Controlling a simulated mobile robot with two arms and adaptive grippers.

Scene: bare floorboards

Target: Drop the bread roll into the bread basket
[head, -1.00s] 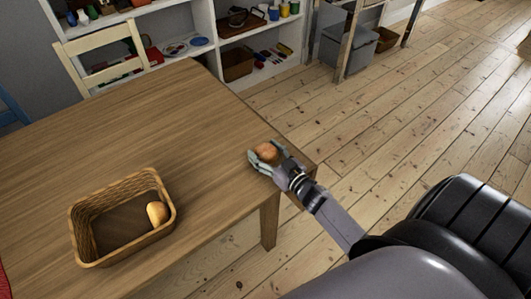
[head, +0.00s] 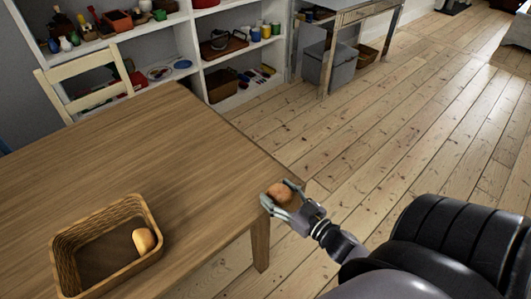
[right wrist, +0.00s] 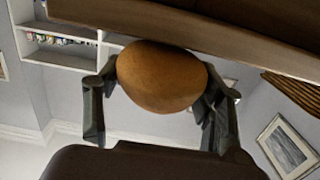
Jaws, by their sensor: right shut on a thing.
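A round brown bread roll (head: 279,194) is held between the fingers of my right gripper (head: 283,196), at the near right corner of the wooden table. In the right wrist view the roll (right wrist: 161,77) fills the space between the two dark fingers (right wrist: 160,105). The wicker bread basket (head: 151,205) stands on the table to the left, well apart from the gripper. A second, paler roll (head: 144,240) lies inside it at the right. My left gripper is not in view.
The table top (head: 190,150) is clear between the basket and my right gripper. A cream chair (head: 85,85) stands at its far side. Shelves (head: 190,50) with small items and a grey bin (head: 331,66) are behind. Open floorboards lie to the right.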

